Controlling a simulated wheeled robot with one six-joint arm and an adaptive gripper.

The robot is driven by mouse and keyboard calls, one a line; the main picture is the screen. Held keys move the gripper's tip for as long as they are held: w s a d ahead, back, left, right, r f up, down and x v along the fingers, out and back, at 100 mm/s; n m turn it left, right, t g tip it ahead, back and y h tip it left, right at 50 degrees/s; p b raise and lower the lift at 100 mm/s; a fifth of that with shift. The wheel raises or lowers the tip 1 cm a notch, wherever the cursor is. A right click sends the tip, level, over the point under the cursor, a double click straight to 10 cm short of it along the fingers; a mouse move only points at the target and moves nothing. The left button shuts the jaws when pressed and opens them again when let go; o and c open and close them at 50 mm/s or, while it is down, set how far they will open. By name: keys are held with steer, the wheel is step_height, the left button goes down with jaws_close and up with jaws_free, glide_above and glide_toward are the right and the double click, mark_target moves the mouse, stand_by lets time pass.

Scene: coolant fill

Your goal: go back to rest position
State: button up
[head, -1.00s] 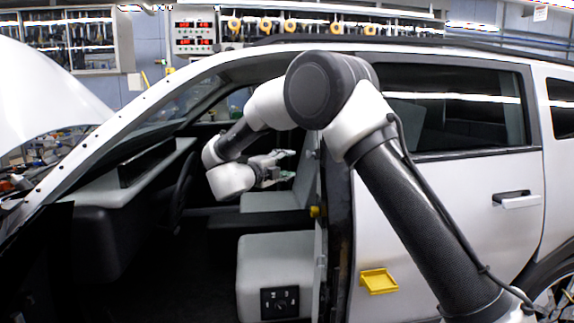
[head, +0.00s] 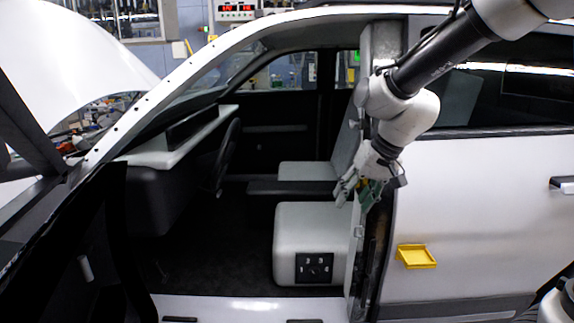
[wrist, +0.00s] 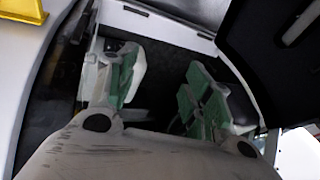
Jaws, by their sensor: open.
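My gripper (head: 358,192) hangs at the car's front door opening, beside the pillar and in front of the seats, pointing down and left. In the wrist view its two green-padded fingers (wrist: 165,92) stand wide apart with nothing between them. My arm comes in from the upper right, across the rear side window, and bends down at the pillar. The white car (head: 475,190) fills most of the head view, its front door opening uncovered. I cannot tell whether the gripper touches the pillar.
A grey front seat (head: 312,240) with a numbered dial panel (head: 314,268) is just left of and below the gripper. A yellow tray (head: 416,256) sticks out from the car's side, right of the pillar. The dark cabin floor (head: 215,255) is clear. A raised hood stands at left.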

steer(key=s+d+r+h, duration=0.1)
steer(key=s+d+r, duration=0.1)
steer(key=s+d, duration=0.8)
steer(key=s+d+r+m+t+h, duration=0.1)
steer(key=s+d+r+h, duration=0.1)
steer(key=s+d, duration=0.8)
steer(key=shift+s+d+r+h, duration=0.2)
steer(key=shift+d+r+h, duration=0.1)
steer(key=shift+r, duration=0.45)
steer(key=shift+c, duration=0.3)
